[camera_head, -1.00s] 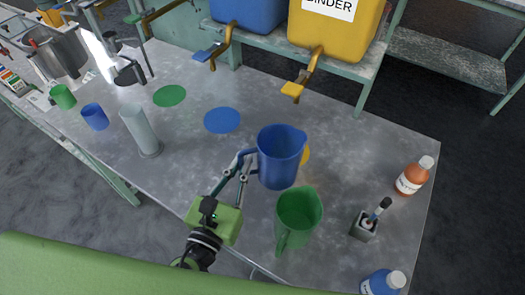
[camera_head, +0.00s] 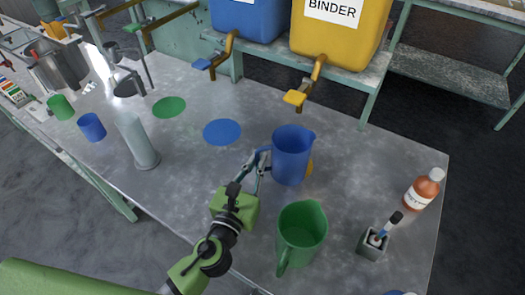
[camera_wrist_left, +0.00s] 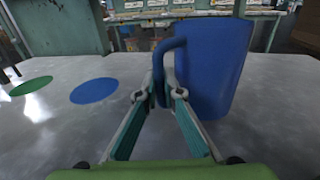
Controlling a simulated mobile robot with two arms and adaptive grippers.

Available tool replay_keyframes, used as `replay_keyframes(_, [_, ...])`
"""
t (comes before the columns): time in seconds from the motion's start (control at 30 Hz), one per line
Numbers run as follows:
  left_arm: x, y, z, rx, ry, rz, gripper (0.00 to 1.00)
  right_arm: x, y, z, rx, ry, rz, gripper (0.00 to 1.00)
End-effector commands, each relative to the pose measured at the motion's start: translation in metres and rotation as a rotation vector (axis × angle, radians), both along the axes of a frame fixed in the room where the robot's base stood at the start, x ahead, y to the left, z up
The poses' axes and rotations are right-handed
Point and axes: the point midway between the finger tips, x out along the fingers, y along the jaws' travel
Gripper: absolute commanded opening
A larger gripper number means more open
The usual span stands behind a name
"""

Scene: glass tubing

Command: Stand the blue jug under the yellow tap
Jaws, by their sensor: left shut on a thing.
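The blue jug (camera_head: 291,157) is upright in the head view, over or on the grey table; I cannot tell whether its base touches. My left gripper (camera_head: 258,160) is shut on the jug's handle, to the jug's left. In the left wrist view the jug (camera_wrist_left: 213,70) fills the upper right, with its handle between the fingertips (camera_wrist_left: 161,88). The yellow tap (camera_head: 296,97) sticks out from the yellow tank, beyond the jug. A yellow disc (camera_head: 310,168) on the table is mostly hidden behind the jug. My right gripper is not in view.
A green jug (camera_head: 301,236) stands close in front of the blue jug. A brush holder (camera_head: 373,244) and an orange bottle (camera_head: 423,188) are at the right. A blue disc (camera_head: 222,132), a green disc (camera_head: 169,107) and a grey cylinder (camera_head: 138,141) are at the left.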

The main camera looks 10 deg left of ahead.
Motion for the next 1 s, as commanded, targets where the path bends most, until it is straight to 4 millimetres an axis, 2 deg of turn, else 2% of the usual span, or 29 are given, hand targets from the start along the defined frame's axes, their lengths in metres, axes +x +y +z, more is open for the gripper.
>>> replay_keyframes(0.17, [0.012, -0.003, 0.002, 0.000, -0.003, -0.001, 0.00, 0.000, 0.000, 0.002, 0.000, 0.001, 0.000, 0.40])
replay_keyframes(0.33, [0.041, -0.009, 0.003, -0.002, -0.005, -0.001, 0.00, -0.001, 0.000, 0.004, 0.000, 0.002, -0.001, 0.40])
replay_keyframes(0.37, [0.038, -0.008, -0.010, 0.000, 0.000, -0.002, 0.00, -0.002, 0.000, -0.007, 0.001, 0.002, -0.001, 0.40])
replay_keyframes(0.4, [0.037, -0.008, -0.014, 0.000, 0.000, -0.002, 0.00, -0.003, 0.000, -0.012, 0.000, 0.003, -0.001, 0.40])
replay_keyframes(0.8, [0.036, -0.007, -0.015, 0.000, 0.000, -0.001, 0.00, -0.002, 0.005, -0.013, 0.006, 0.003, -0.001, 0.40])
replay_keyframes(0.9, [0.036, -0.007, -0.015, 0.001, 0.001, -0.001, 0.24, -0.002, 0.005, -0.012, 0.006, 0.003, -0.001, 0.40])
replay_keyframes(1.0, [0.036, -0.007, -0.015, 0.001, 0.001, -0.001, 0.24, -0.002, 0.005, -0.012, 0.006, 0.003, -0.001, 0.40])
